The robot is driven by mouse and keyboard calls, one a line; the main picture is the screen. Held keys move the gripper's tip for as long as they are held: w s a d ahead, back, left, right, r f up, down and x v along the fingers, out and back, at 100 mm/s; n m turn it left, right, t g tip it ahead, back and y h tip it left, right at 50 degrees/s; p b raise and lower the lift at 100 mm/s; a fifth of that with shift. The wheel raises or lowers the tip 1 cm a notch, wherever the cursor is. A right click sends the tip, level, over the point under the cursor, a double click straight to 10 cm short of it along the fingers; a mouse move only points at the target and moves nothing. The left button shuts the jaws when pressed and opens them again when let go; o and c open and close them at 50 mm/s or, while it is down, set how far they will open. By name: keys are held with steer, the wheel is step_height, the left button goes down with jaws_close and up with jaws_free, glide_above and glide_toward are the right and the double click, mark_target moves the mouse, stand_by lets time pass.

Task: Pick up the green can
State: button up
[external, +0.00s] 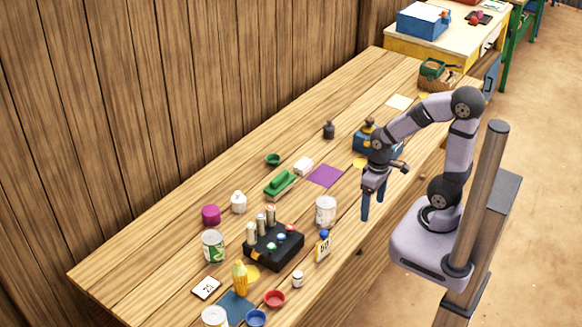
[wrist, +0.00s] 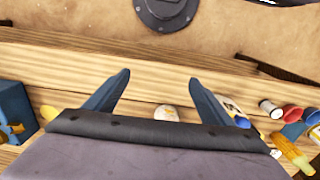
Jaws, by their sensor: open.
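The green can (external: 213,246) stands upright on the wooden table, left of the black box, and its label is green and white. I cannot make it out in the wrist view. My gripper (external: 373,207) points down near the table's front edge, well to the right of the can. Its two blue fingers are apart with nothing between them, and they also show spread in the wrist view (wrist: 159,77).
Near the can are a magenta tub (external: 211,215), a white bottle (external: 238,203), a black box (external: 280,247) with small bottles on it, and a white card (external: 206,288). A white can (external: 326,210) stands between the gripper and the black box.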

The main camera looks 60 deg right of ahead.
steer(key=c, duration=0.4)
steer(key=shift+o, duration=0.2)
